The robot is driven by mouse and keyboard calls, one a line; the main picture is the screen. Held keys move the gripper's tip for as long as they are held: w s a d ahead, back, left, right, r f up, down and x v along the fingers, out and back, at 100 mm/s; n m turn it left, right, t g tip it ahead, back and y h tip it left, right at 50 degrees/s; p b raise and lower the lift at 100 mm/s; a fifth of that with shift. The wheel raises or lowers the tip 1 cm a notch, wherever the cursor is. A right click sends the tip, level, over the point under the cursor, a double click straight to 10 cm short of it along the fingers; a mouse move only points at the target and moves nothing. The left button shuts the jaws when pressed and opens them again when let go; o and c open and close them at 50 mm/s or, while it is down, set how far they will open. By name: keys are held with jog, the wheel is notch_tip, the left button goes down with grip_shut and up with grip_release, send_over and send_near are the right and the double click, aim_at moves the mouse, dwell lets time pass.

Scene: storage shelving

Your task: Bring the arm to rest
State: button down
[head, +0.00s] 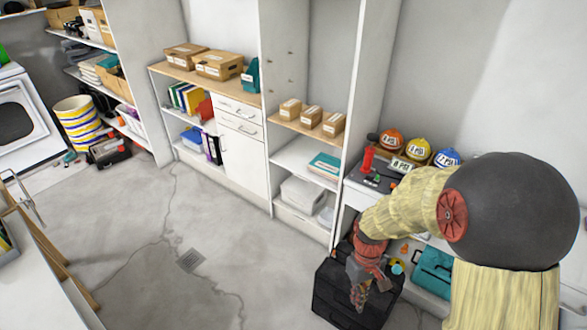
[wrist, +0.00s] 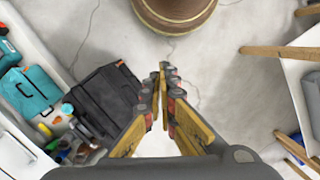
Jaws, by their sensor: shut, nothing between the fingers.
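My gripper (head: 357,292) hangs at the end of my arm at the lower right of the head view, in front of a black box. It points downward and is empty. In the wrist view my gripper (wrist: 163,75) shows its two yellow and dark fingers with their tips together, over bare floor. The black box (wrist: 104,97) is to the left of the fingers there, and it also shows in the head view (head: 335,308). The large dark joint and straw-coloured links in the head view are mine.
Shelving with cardboard boxes (head: 220,65) lines the back wall. Coloured caps (head: 391,140) stand on the right-hand unit. A teal case (head: 432,270) is low at the right, and it shows in the wrist view (wrist: 30,92). A table (head: 45,285) is at the left. The middle floor is clear.

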jog(key=s+r+m+t, duration=0.2)
jog(key=s+r+t, duration=0.2)
jog(key=r, duration=1)
jog(key=s+r+m+t, duration=0.2)
jog(key=s+r, duration=0.5)
jog(key=r, duration=0.7)
jog(key=shift+s+d+r+t, duration=0.2)
jog(key=shift+s+d+t, duration=0.05)
jog(key=shift+t, duration=0.65)
